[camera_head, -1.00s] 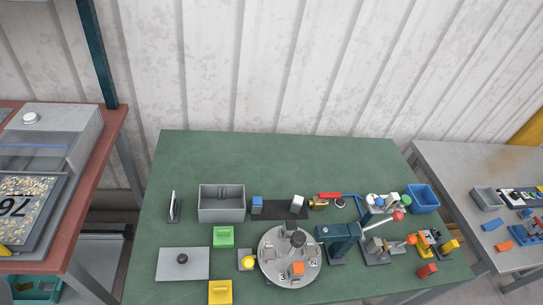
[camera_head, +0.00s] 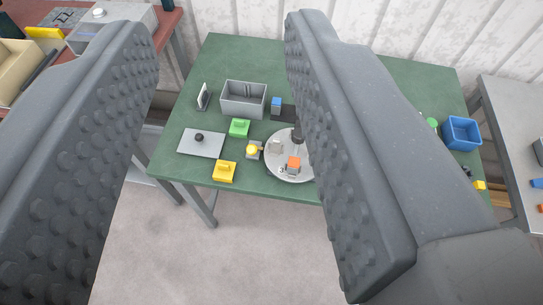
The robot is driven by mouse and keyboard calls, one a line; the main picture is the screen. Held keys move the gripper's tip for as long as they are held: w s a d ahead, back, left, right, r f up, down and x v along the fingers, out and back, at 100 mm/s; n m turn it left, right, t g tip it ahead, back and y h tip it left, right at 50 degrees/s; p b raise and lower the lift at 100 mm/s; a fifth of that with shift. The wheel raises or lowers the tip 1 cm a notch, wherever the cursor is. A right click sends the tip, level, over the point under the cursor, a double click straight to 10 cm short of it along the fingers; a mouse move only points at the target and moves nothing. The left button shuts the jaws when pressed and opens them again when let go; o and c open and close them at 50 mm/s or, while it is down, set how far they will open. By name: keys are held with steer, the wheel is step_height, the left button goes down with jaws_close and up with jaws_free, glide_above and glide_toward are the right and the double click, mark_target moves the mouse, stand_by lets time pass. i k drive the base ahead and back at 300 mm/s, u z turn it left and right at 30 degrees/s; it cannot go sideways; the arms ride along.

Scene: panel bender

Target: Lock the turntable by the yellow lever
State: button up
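The round grey turntable (camera_head: 279,171) lies on the green table, with an orange block (camera_head: 293,164) and a dark knob on it. Its right part is hidden behind my gripper's right finger. A yellow ball-ended lever (camera_head: 254,150) on a small grey base stands at the turntable's left edge. My gripper (camera_head: 222,170) is open and empty. Its two large dark studded fingers frame the lever and the turntable's left part, close to the camera and well apart from the table.
Left of the lever lie a green block (camera_head: 239,128), a yellow block (camera_head: 224,171) and a grey plate with a black knob (camera_head: 201,142). A grey bin (camera_head: 244,97) stands behind. A blue bin (camera_head: 462,133) is at the right. The right finger hides the middle-right of the table.

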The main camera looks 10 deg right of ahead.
mark_target(251, 149)
steer(key=u, duration=1.9)
steer(key=k, duration=0.5)
steer(key=z, duration=1.25)
steer(key=i, duration=1)
